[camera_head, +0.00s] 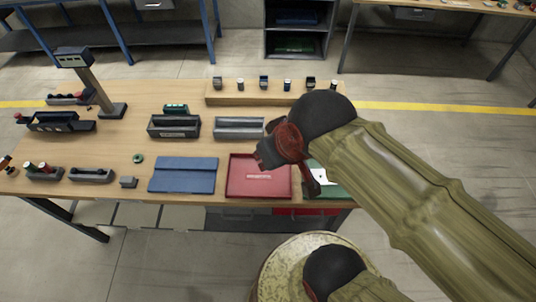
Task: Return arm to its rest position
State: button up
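My arm (405,190), in an olive sleeve, reaches in from the lower right over the right end of the wooden workbench (120,147). Its black wrist and my gripper (292,160), with red and dark grey parts, are above the red tray (240,191) and partly cover it. The fingertips are small and seen from above, so whether they are open or shut, or hold anything, is not clear. A second black joint of mine is at the bottom centre.
A blue tray (182,174) and a partly covered green tray (324,192) lie near the front edge. Dark bins (174,127), a grey bin (238,128), a raised wooden ledge (245,100) with small parts, and a post (88,85) stand behind. Floor is open at right.

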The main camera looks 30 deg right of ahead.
jog(key=shift+f, duration=0.1)
notch_tip(320, 180, down, 9)
jog(key=b, duration=0.8)
jog(key=shift+r+b, duration=0.2)
jog(key=shift+b, duration=0.2)
